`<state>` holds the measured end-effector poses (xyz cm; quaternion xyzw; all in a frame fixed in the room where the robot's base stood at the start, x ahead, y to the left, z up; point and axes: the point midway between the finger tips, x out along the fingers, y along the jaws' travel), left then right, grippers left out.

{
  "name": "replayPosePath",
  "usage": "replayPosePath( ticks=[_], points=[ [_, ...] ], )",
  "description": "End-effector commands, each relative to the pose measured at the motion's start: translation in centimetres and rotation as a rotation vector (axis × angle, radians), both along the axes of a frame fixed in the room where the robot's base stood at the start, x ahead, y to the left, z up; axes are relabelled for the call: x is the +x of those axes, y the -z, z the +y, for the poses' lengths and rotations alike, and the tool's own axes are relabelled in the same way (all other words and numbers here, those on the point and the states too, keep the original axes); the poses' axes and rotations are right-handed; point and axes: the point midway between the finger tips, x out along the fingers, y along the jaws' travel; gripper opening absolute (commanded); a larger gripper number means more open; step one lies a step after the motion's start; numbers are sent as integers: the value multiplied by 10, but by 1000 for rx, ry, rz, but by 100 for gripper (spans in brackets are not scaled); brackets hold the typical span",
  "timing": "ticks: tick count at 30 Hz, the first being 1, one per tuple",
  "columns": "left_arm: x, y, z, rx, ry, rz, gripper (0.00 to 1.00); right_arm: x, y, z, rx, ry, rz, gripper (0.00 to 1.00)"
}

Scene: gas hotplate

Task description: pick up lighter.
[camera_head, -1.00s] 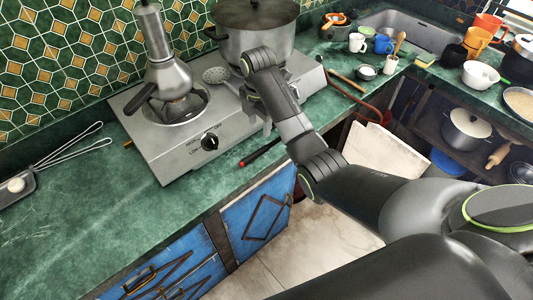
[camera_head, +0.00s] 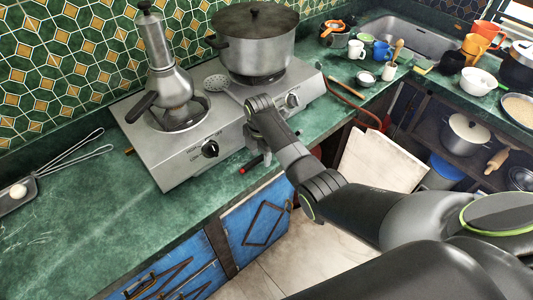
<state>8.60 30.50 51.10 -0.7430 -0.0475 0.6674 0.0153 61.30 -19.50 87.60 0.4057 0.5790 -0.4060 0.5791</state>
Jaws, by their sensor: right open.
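The lighter (camera_head: 252,165) is a thin black stick with a red end, lying on the green counter in front of the hotplate's front face. Its far part is hidden behind my right gripper and arm. My right gripper (camera_head: 259,148) points down at the counter, right by the lighter, with its jaws open. The wrist covers most of the fingers, so I cannot tell whether the lighter is between them. My left gripper is not in view.
The silver gas hotplate (camera_head: 185,155) stands close behind, with a moka pot (camera_head: 168,85) and a large lidded pot (camera_head: 255,50) on it. Cups and a sink (camera_head: 410,37) are at the back right. The left counter is mostly clear.

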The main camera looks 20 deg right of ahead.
Motion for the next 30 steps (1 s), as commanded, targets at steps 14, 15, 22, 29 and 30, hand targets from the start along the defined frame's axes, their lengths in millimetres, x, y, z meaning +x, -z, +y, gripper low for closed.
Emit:
replayPosePath(
  ticks=[14, 15, 22, 29, 30],
  points=[
    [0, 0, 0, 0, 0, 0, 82, 0, 0, 0, 0, 0, 0, 7],
    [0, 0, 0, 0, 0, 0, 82, 0, 0, 0, 0, 0, 0, 1],
    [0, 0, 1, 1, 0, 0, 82, 0, -1, 0, 0, 0, -1, 0],
    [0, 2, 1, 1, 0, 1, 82, -1, -3, -1, 0, 0, -1, 0],
    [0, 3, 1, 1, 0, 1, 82, -1, -4, -1, 1, 0, -3, 0]
  ],
)
